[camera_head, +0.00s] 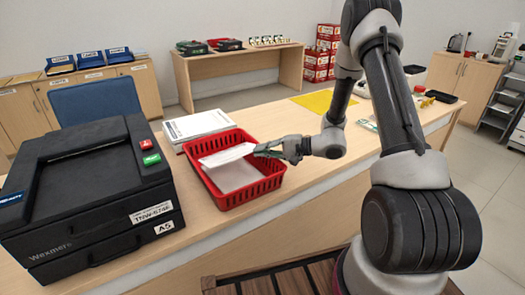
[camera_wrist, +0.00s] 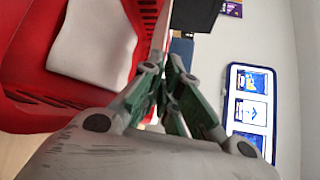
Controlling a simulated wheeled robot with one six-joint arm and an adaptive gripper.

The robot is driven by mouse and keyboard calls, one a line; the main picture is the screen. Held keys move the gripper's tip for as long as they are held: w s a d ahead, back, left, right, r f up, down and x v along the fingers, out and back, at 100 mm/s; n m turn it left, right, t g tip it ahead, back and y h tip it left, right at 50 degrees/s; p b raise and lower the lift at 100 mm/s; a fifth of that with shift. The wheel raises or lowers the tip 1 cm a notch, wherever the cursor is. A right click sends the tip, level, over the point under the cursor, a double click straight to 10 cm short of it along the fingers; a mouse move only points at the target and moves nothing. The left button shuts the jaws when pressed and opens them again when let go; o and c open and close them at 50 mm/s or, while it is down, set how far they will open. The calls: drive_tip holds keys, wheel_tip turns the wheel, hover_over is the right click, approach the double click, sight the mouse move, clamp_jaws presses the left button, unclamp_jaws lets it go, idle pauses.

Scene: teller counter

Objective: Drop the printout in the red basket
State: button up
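The red basket (camera_head: 252,190) stands on the counter, and its red wall (camera_wrist: 22,75) fills the left of the wrist view. A white printout (camera_head: 228,154) lies inside it, bent, its upper part bright and tilted; the sheet (camera_wrist: 92,42) also shows in the wrist view. My gripper (camera_head: 268,150) is at the basket's right rim, close to the sheet's right end. In the wrist view, the green fingers (camera_wrist: 169,72) converge with their tips close together. No paper shows between them, and the sheet lies to their left.
A black printer (camera_head: 90,190) stands left of the basket. A white stack of paper (camera_head: 197,125) lies just behind it. A yellow mat (camera_head: 318,101) is farther back on the counter. The counter right of the basket is mostly clear beneath my arm.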

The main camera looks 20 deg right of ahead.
drive_tip(key=o, duration=0.4)
drive_tip(key=v, duration=1.2)
